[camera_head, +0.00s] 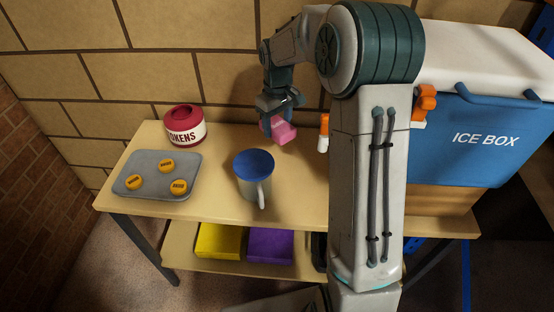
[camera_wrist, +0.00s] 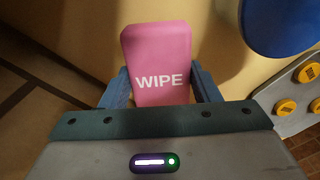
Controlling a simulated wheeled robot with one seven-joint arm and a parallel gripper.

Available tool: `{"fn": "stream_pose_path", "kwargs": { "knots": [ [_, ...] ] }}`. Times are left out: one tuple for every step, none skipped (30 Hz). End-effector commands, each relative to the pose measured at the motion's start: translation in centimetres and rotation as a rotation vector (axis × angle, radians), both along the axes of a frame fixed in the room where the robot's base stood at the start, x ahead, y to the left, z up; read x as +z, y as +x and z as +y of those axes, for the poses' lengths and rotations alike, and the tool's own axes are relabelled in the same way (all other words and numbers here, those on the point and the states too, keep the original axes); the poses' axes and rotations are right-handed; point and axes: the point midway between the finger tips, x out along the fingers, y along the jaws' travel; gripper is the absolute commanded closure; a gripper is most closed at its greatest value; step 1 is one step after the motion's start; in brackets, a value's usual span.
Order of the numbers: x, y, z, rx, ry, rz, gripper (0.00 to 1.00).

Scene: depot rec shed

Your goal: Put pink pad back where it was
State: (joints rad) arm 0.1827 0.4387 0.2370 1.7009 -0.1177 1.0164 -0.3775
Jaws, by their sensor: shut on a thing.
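The pink pad (camera_head: 279,131) is a small block held in my gripper (camera_head: 280,108) at the back of the tabletop, behind and right of the mug. In the wrist view the pink pad (camera_wrist: 157,55) shows the word "WIPE" and sits between my two blue fingers (camera_wrist: 163,88), which are shut on it. It appears to be held above the table (camera_head: 225,205); the exact gap below it is hard to tell.
A grey mug with a blue top (camera_head: 253,168) stands mid-table. A grey tray (camera_head: 150,188) with yellow tokens and a red-white "TOKENS" tub (camera_head: 184,126) are left. A white-orange bottle (camera_head: 323,134) and blue ice box (camera_head: 480,140) are right. Yellow (camera_head: 218,241) and purple (camera_head: 270,245) items lie below.

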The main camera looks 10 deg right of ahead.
Motion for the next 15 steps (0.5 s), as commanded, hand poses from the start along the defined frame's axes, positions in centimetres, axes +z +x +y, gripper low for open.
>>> {"fn": "stream_pose_path", "kwargs": {
  "knots": [
    [-1.0, -0.1, 0.0, 0.000, 0.001, 0.003, 0.62],
    [-1.5, -0.1, 0.0, 0.000, 0.001, 0.003, 0.62],
    [-2.3, -0.1, 0.0, 0.000, 0.001, 0.004, 0.62],
    [-2.9, -0.1, 0.0, 0.000, 0.002, 0.003, 0.62],
    [-3.4, -0.1, 0.0, 0.000, 0.001, 0.004, 0.62],
    [-4.1, -0.1, 0.0, 0.000, 0.002, 0.003, 0.62],
    [-4.6, -0.1, 0.0, 0.000, 0.001, 0.004, 0.62],
    [-5.0, -0.1, 0.0, 0.000, 0.002, 0.003, 0.62],
    [-5.4, -0.1, 0.0, 0.000, 0.001, 0.002, 0.62],
    [-5.7, 0.0, 0.0, 0.000, 0.001, 0.002, 0.62],
    [-5.8, 0.0, 0.0, 0.000, 0.000, 0.001, 0.62],
    [-6.0, 0.0, -0.1, 0.000, 0.000, 0.001, 0.62],
    [-6.3, 0.0, -0.1, 0.000, 0.001, 0.000, 0.62],
    [-6.5, 0.0, -0.1, 0.000, 0.001, 0.000, 0.62],
    [-6.9, 0.0, -0.1, 0.000, 0.000, 0.001, 0.62]
  ]
}}
